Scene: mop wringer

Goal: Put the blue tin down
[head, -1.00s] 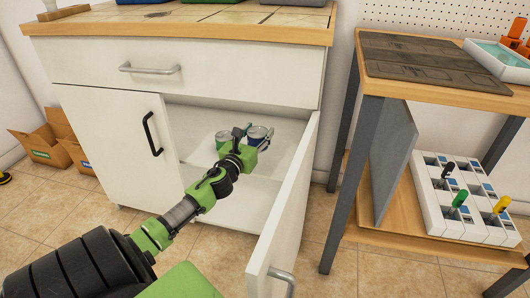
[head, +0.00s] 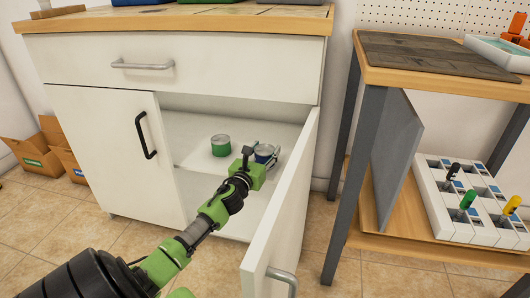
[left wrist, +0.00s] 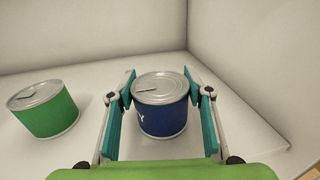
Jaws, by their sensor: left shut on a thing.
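The blue tin (head: 264,153) is inside the open lower cabinet (head: 235,122), between the fingers of my left gripper (head: 262,158). In the left wrist view the blue tin (left wrist: 161,106) is upright with its silver lid up, and the teal finger pads of my left gripper (left wrist: 160,104) are shut on its two sides. Its base is close to the white shelf (left wrist: 85,148); I cannot tell whether it touches. A green tin (head: 221,145) stands upright to its left, apart from the gripper; it also shows in the left wrist view (left wrist: 43,109). My right gripper is out of view.
The open cabinet door (head: 283,205) stands close to the right of my left arm. The closed left door (head: 105,145) is on the other side. A wooden-shelved cart (head: 430,85) stands at right. Shelf room is free around the tins.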

